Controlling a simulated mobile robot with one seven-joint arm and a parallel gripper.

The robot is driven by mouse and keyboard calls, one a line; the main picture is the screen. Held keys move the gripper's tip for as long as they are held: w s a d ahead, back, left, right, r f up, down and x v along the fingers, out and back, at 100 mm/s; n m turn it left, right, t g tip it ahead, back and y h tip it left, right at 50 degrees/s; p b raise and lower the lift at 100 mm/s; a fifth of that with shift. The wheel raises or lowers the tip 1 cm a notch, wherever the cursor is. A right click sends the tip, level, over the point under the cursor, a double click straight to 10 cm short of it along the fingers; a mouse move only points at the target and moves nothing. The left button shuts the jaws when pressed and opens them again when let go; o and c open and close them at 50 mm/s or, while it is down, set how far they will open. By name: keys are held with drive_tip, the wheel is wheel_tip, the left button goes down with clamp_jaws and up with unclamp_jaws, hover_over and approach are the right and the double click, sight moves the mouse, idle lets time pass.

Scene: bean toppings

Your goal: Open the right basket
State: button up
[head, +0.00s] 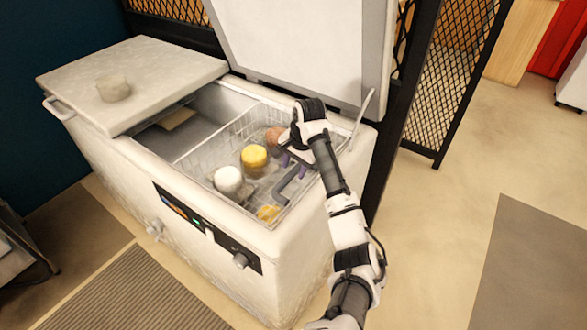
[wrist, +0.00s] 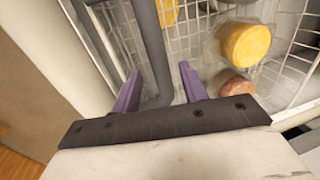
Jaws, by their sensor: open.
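A chest freezer (head: 275,272) stands with its right lid (head: 300,45) raised. Inside its right part is a white wire basket (head: 215,150), also in the wrist view (wrist: 197,42). It holds a white tub, a yellow tub (head: 254,157) and a reddish-brown round item. A grey bar handle (head: 288,186) runs along its right side. My gripper (head: 292,158) is above the basket's right side, pointing down. In the wrist view my two purple fingers (wrist: 160,85) are apart, and the grey bar (wrist: 152,50) passes between them. I cannot tell whether they touch it.
A black mesh partition (head: 447,85) stands behind and right. Open floor (head: 440,220) lies to the right.

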drive_tip(key=shift+w+a+f, duration=0.1)
drive_tip(key=shift+f, duration=0.7)
drive_tip(key=shift+c, duration=0.4)
clamp_jaws()
